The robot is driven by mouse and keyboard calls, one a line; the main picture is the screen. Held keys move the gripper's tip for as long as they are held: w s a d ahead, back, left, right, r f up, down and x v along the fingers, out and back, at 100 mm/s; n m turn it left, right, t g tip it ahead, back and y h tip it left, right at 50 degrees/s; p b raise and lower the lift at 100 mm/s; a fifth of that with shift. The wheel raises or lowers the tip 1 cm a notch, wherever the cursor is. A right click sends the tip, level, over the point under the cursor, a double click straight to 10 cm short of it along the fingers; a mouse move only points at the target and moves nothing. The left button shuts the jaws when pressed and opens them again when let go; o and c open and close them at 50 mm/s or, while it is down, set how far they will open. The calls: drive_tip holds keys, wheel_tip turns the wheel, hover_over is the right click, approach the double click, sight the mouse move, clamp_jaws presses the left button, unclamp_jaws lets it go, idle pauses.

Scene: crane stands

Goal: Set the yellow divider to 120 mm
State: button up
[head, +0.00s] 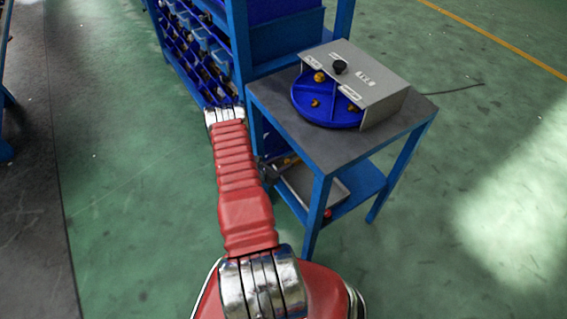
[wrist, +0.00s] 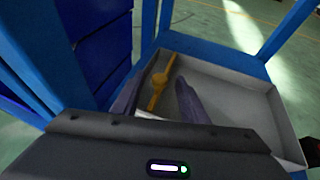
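The yellow divider (wrist: 160,80) lies in a shallow grey tray (wrist: 228,80) on the lower shelf of the small blue-framed table. It is slim, with a round part near its middle. In the wrist view my gripper (wrist: 161,88) is open, with one dark finger on each side of the divider. No contact between fingers and divider is visible. In the head view my gripper (head: 268,172) reaches in at the left side of the table, and the tray (head: 335,190) shows partly. No scale is readable.
The tabletop (head: 290,125) above the shelf carries a blue round tray (head: 325,115) with small brass-coloured pieces and a grey box (head: 385,100) with a black knob. Blue table legs (head: 315,215) stand close to my arm. A blue rack of bins (head: 200,45) stands behind.

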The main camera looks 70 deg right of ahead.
drive_tip(key=shift+c, duration=0.5)
clamp_jaws()
